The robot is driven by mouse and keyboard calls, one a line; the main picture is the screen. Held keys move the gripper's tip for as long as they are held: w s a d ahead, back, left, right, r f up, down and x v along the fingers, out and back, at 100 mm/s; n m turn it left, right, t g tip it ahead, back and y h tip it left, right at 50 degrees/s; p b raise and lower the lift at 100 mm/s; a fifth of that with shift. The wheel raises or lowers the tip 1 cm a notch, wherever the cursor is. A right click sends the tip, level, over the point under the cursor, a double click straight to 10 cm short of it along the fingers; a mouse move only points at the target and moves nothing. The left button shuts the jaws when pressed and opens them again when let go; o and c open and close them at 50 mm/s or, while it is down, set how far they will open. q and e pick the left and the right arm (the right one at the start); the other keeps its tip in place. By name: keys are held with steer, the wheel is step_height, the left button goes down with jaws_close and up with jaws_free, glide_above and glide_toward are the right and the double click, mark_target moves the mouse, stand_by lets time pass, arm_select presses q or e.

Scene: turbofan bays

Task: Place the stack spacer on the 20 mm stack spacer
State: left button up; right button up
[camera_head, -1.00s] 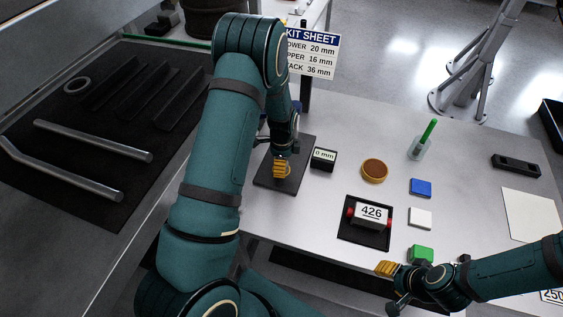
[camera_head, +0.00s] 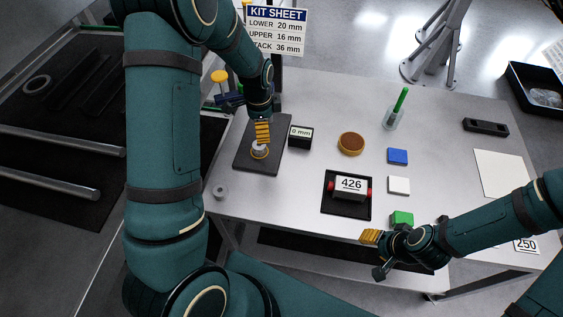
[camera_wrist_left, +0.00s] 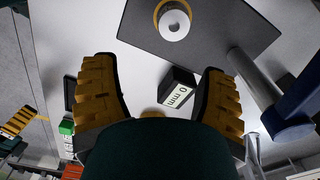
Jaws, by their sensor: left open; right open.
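A pale grey cylinder (camera_head: 259,148) with a central hole stands upright on the dark plate (camera_head: 246,163). A yellow ring shows around its base, and it also appears in the left wrist view (camera_wrist_left: 174,25). I cannot tell whether it is one spacer or two stacked. My left gripper (camera_head: 262,133) is over it in the head view, partly hiding it. In the left wrist view its fingers (camera_wrist_left: 157,70) are open and empty, with the cylinder beyond their tips. A small grey ring (camera_head: 219,191) lies near the table's left edge. My right gripper (camera_head: 370,237) is open and empty at the front edge.
A black "0 mm" display block (camera_head: 300,136) stands right of the plate. A kit sheet (camera_head: 276,30) reads lower 20, upper 16, stack 36 mm. A 426 display (camera_head: 351,184) in a black tray, brown disc (camera_head: 351,143) and coloured blocks (camera_head: 397,156) stand further right.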

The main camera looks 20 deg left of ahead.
arm_select(q)
steer(key=s+d+f+n, duration=0.2)
steer(key=d+f, duration=0.1)
steer(key=s+d+f+n+h, duration=0.1)
steer(key=s+d+f+n, duration=0.1)
steer(key=s+d+f, duration=0.1)
steer(key=s+d+f+n+h, duration=0.1)
steer(key=s+d+f+n, duration=0.1)
steer(key=d, duration=0.3)
steer(key=shift+s+f+n+t, duration=0.15)
steer(key=shift+f+n+t, duration=0.2)
steer(key=shift+f, duration=0.25)
steer(key=s+d+n, duration=0.2)
steer(key=s+d+f+n+h, duration=0.1)
steer(key=s+d+n, duration=0.1)
steer(key=s+d, duration=0.1)
steer(key=s+d+n+t, duration=0.1)
steer(key=s+d+n, duration=0.1)
steer(key=shift+s+d+f+n, duration=0.25)
steer(key=shift+s+d+f, duration=0.05)
steer(key=shift+f, duration=0.1)
steer(key=shift+s+d+n+h, duration=0.25)
steer(key=shift+d+n+h, duration=0.05)
